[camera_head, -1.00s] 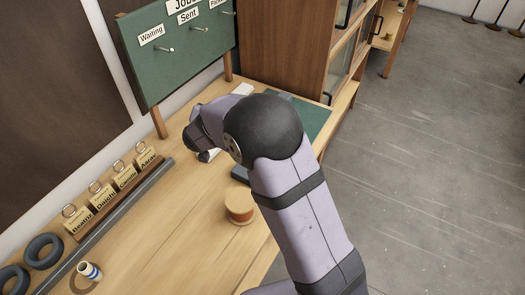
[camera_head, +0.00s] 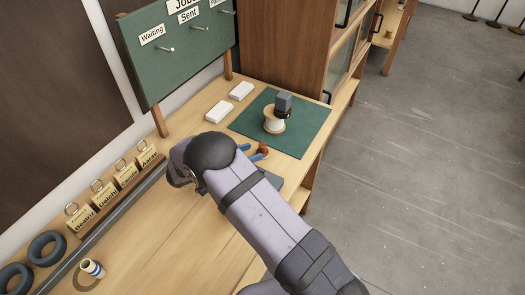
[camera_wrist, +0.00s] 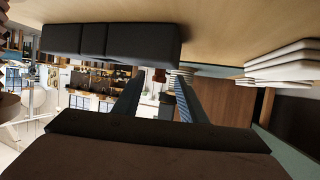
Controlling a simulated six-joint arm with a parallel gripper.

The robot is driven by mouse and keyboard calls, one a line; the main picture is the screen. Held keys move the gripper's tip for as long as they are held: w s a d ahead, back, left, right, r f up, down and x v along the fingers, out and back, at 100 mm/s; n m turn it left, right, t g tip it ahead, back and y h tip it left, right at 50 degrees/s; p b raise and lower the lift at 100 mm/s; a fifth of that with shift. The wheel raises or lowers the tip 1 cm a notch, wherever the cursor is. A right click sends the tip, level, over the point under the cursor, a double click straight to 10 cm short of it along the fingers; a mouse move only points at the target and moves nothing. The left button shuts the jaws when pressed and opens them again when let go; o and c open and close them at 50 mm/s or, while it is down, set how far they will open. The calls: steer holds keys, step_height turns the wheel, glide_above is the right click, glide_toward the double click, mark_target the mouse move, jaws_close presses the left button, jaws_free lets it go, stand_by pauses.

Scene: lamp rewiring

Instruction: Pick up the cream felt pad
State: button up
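No pad that I can clearly tell as cream felt shows. Two pale, flat stacks lie on the bench left of the green mat: a near pale stack (camera_head: 219,111) and a far pale stack (camera_head: 241,90). I cannot tell whether they are felt. Layered pale slabs (camera_wrist: 285,62) also show at the right of the wrist view, which looks upside down. My gripper (camera_wrist: 157,92) is open, with no object visible between its fingers in the wrist view. In the head view my arm hides the gripper's fingers and the bench under them.
The green mat (camera_head: 301,141) holds a pale spool (camera_head: 274,122) with a dark block (camera_head: 284,103) close by. Blue-handled pliers (camera_head: 256,154) lie near my arm. A long dark block (camera_wrist: 110,41) is close in the wrist view. Name tags (camera_head: 126,175) stand at left.

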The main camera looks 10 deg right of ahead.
mark_target(260, 150)
steer(key=shift+p+x, duration=0.3)
steer(key=shift+x, duration=0.6)
steer(key=shift+w+d+f+p, duration=0.1)
steer(key=shift+w+d+p, duration=0.1)
steer(key=shift+d+p, duration=0.3)
steer(key=shift+p+x, duration=0.85)
steer(key=shift+x, duration=1.25)
steer(key=shift+a+f, duration=0.1)
steer(key=shift+a, duration=0.05)
steer(key=shift+c, duration=0.7)
steer(key=c, duration=0.6)
